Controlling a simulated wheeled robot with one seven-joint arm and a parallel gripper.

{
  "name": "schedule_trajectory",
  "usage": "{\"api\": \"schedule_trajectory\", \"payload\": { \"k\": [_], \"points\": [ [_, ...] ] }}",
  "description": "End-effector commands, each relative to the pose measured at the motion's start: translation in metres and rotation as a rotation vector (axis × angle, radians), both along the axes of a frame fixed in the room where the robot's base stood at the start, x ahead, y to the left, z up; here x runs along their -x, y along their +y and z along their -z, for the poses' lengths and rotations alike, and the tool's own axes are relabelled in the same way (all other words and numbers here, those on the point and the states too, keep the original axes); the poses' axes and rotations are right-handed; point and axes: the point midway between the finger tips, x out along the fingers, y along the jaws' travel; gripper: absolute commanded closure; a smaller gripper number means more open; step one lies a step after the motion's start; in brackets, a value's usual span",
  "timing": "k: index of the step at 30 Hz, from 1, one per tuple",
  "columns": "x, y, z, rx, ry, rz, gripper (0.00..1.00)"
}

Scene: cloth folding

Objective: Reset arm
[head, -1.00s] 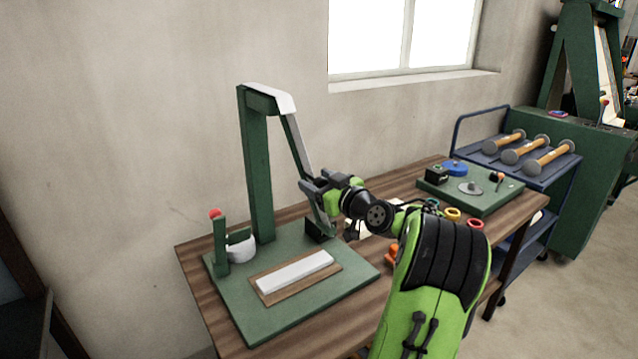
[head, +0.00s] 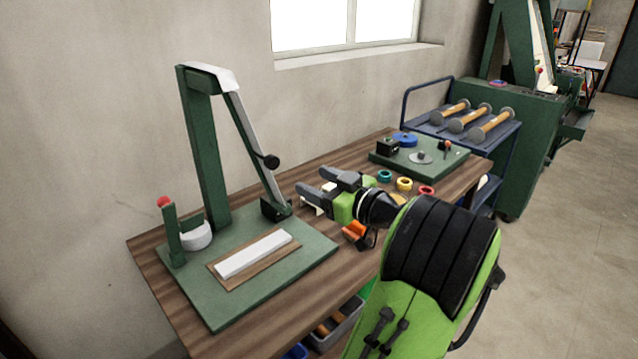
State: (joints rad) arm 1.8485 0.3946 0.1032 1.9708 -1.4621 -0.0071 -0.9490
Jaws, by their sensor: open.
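My gripper (head: 308,192) is open, with its two grey fingers pointing left above the middle of the wooden table. Nothing shows between the fingers. The green arm behind it reaches in from the lower right. To the left of the gripper stands a green press-like stand (head: 205,150) with a sloping lever and a black knob (head: 270,161). The gripper is apart from the lever. A white folded strip, perhaps cloth (head: 252,254), lies on a brown pad on the stand's green base (head: 310,262).
The wooden table (head: 290,318) also holds an orange item (head: 355,231), several coloured rings (head: 404,184) and a green board (head: 452,159) at the back right. A blue cart (head: 505,135) with hammers stands beyond. Bins sit below the table. Open floor lies at right.

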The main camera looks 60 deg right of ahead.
Motion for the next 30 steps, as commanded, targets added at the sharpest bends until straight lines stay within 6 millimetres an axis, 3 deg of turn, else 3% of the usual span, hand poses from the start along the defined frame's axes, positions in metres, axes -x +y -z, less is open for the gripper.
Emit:
{"api": "schedule_trajectory", "payload": {
  "k": [14, 17, 20, 21, 24, 27, 30],
  "points": [
    [-0.002, 0.001, 0.0, -0.002, 0.002, -0.004, 0.4],
    [-0.024, 0.017, -0.001, -0.019, 0.051, -0.05, 0.4],
    [-0.07, 0.065, -0.001, -0.062, 0.186, -0.154, 0.4],
    [-0.089, 0.092, -0.001, -0.082, 0.258, -0.199, 0.4],
    [-0.117, 0.16, 0.003, -0.124, 0.443, -0.279, 0.4],
    [-0.123, 0.224, 0.005, -0.149, 0.607, -0.32, 0.4],
    [-0.109, 0.28, 0.002, -0.158, 0.744, -0.326, 0.4]
  ]
}}
